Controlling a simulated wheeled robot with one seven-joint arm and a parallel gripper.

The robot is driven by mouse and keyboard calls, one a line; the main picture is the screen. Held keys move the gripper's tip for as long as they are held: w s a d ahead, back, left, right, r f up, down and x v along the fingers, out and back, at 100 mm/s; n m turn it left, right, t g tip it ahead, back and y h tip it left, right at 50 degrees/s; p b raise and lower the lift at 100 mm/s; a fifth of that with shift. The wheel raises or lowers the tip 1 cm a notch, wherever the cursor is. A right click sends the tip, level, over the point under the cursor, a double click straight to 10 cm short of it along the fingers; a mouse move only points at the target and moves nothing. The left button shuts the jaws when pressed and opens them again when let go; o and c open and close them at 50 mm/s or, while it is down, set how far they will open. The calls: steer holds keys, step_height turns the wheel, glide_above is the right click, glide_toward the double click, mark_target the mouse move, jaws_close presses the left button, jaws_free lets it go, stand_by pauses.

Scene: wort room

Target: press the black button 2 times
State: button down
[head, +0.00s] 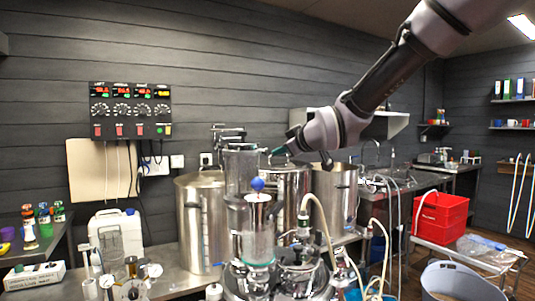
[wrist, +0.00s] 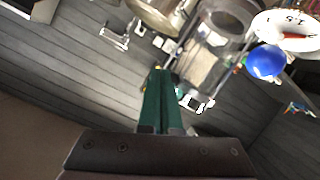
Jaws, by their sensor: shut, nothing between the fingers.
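A small white wall plate with a dark centre (head: 206,159) is on the dark plank wall, left of the tall clear cylinder in the head view. I cannot tell for sure whether its centre is the black button. My gripper (head: 268,151) reaches in from the right, pointing left, with its green fingertips behind or beside the clear cylinder and to the right of the plate. In the wrist view my green fingers (wrist: 158,72) are together and empty. A small white-and-black object (wrist: 197,103) shows right of them; I cannot tell what it is.
A control panel (head: 131,110) with dials, lit displays and coloured switches hangs on the wall. Steel vats (head: 201,225) and a clear cylinder (head: 241,170) with a blue ball (head: 257,184) stand below my arm. A red crate (head: 441,214) is at right.

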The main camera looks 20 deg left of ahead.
steer(key=shift+d, duration=0.1)
steer(key=shift+w+d, duration=0.1)
steer(key=shift+d, duration=2.35)
stand_by(0.6)
steer(key=d, duration=0.3)
steer(key=shift+w+d, duration=0.1)
steer(key=shift+d, duration=0.3)
steer(key=shift+a, duration=0.1)
steer(key=a, duration=0.8)
steer(key=shift+s+a, duration=0.2)
steer(key=shift+a, duration=0.1)
stand_by(1.7)
steer(key=shift+a, duration=0.45)
